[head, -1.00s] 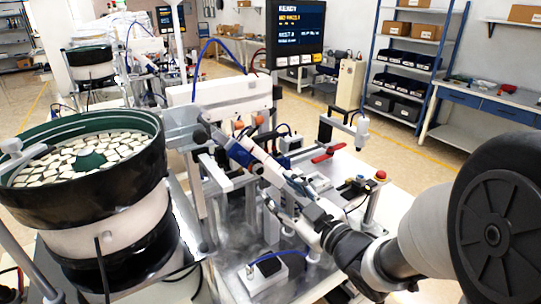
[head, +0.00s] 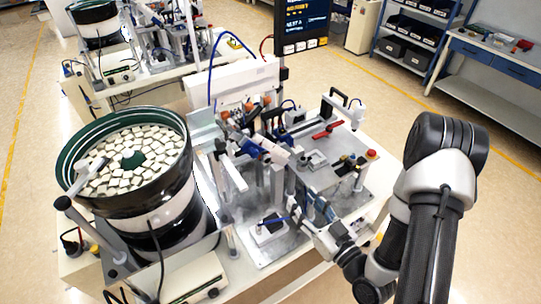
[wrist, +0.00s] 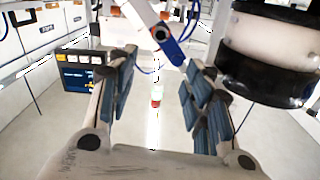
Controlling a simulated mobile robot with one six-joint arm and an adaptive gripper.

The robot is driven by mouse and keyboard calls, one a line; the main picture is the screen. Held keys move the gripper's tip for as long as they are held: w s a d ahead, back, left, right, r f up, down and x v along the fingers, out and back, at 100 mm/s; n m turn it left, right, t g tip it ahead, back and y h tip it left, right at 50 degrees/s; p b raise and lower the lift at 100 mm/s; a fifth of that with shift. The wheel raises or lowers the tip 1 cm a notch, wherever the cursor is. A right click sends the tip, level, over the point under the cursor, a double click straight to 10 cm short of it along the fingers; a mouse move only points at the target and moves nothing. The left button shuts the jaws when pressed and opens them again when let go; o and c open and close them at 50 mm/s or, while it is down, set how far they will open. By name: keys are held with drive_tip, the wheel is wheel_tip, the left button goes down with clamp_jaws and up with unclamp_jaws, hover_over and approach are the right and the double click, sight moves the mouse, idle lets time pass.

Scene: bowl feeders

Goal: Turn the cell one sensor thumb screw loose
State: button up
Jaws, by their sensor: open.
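My gripper (head: 312,203) is over the right front part of the cell's table in the head view, with nothing seen between its fingers. In the wrist view my gripper (wrist: 160,95) has its two blue-padded fingers wide apart. A white bar with a blue end (wrist: 168,42) shows beyond the fingers at the top, apart from them. A small dark round knob (wrist: 160,33) sits on this bar. I cannot tell whether it is the sensor thumb screw. In the head view the screw is too small to pick out among the fixtures.
The bowl feeder (head: 137,200) full of pale parts stands at the left; a black and white bowl unit (wrist: 265,55) shows at the right of the wrist view. A display (head: 303,25) stands behind. A red lever (head: 328,130) and a red button (head: 371,154) are on the table.

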drive_tip(key=b, duration=0.7)
approach(268, 160)
drive_tip(key=shift+s+d+f, duration=0.25)
drive_tip(key=shift+s+d, duration=0.3)
drive_tip(key=shift+s, duration=0.1)
drive_tip(key=w+a+b, duration=0.1)
drive_tip(key=b, duration=0.5)
drive_tip(key=x, duration=0.8)
drive_tip(key=shift+w+a+r+p, duration=0.25)
drive_tip(key=shift+w+p, duration=0.05)
drive_tip(key=shift+w, duration=0.05)
drive_tip(key=shift+c, duration=0.2)
